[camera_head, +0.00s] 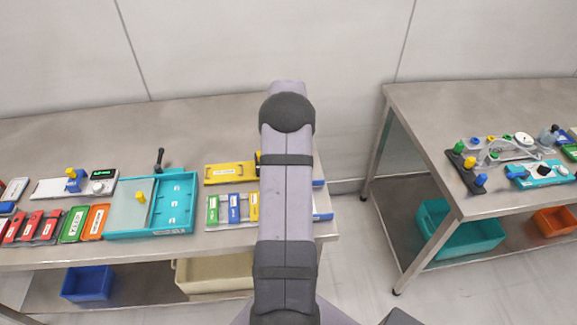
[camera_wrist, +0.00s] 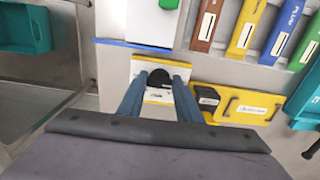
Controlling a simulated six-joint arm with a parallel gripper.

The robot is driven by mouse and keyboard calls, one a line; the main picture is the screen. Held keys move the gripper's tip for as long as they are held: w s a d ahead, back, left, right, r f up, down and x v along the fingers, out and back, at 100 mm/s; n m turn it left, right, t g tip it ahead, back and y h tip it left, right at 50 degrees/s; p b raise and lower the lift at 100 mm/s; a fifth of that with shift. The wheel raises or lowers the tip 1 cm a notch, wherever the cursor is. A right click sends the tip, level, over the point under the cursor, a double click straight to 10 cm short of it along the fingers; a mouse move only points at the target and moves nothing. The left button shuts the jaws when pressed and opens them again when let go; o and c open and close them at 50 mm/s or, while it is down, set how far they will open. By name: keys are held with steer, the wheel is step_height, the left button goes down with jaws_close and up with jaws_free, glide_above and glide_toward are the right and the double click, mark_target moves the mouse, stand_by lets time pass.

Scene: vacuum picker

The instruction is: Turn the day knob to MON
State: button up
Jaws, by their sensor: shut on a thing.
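In the wrist view, a black round knob (camera_wrist: 160,79) sits on a small panel (camera_wrist: 158,59) with white and yellow areas. My gripper (camera_wrist: 160,83) has its two blue fingers on either side of the knob and is shut on it. The day marks on the panel cannot be read, and I cannot tell which day the knob points to. In the head view, my own arm covers the knob, the panel and my gripper.
Right of the panel lie a yellow tray (camera_wrist: 248,108) and a black block (camera_wrist: 207,99). Several coloured labelled blocks stand above them. A teal box (camera_head: 116,236) sits further left on the bench. A second bench (camera_head: 420,115) stands right, across a gap.

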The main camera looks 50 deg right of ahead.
steer(key=o, duration=1)
steer(key=shift+o, duration=0.2)
steer(key=shift+r, duration=0.15)
steer(key=shift+r+b, duration=1.15)
steer(key=shift+r, duration=2.45)
